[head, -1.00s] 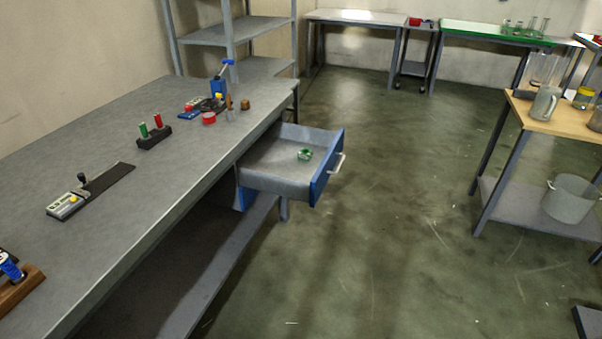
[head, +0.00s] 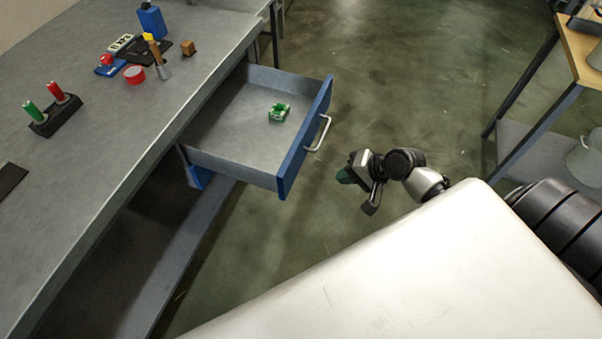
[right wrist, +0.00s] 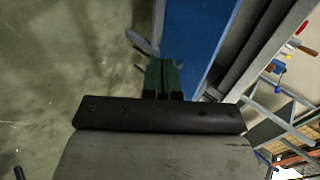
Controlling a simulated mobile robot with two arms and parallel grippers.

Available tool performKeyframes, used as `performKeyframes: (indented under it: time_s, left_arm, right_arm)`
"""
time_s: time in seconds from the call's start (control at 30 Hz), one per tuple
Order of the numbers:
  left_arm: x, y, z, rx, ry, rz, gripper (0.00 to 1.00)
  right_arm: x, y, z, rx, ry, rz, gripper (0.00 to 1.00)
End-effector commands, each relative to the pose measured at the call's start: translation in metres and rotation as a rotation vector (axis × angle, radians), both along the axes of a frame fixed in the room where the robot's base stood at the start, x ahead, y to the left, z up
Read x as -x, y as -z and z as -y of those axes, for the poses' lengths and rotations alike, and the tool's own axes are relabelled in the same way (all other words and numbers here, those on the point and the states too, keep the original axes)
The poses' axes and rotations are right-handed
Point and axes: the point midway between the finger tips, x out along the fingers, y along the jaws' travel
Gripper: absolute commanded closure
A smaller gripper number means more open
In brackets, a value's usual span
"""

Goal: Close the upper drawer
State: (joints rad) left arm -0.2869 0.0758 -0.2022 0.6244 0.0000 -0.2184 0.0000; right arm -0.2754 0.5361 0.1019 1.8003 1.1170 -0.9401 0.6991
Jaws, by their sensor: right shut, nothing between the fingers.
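The upper drawer (head: 235,158) is pulled out from under the grey workbench, with a blue front panel (head: 306,140) and a metal bar handle (head: 319,133). A small green object (head: 279,112) lies inside it. My right gripper (head: 346,176) is shut and empty, to the right of the drawer front and apart from the handle in the head view. In the right wrist view its green fingers (right wrist: 163,77) are together, and the blue drawer front (right wrist: 195,40) shows beyond them. My left gripper is not in view.
The grey workbench (head: 95,150) holds a stand with red and green pieces (head: 53,115), a red round item (head: 134,75) and other small items. A wooden-topped table (head: 578,42) stands at the right. Open floor lies between it and the drawer.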

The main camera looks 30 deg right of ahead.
Motion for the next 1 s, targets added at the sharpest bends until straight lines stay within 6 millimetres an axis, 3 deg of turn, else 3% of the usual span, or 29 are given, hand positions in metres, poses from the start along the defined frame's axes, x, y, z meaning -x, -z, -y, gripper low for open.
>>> performKeyframes:
  time_s: [0.07,0.17,0.6,0.8,1.0]
  left_arm:
    - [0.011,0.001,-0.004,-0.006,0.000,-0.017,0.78]
    - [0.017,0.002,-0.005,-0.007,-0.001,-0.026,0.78]
    - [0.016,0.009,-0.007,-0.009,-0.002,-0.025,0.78]
    - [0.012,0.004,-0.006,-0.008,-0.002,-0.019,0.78]
    - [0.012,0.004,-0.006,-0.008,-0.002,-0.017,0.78]
  right_arm:
    - [-0.002,-0.008,-0.005,-0.019,-0.009,0.003,1.00]
    - [-0.008,-0.004,-0.010,-0.028,-0.008,0.004,1.00]
    - [-0.057,0.057,-0.052,-0.026,-0.008,0.005,1.00]
    - [-0.079,0.055,-0.070,-0.024,-0.008,0.007,1.00]
    - [-0.087,0.056,-0.077,-0.023,-0.008,0.005,1.00]
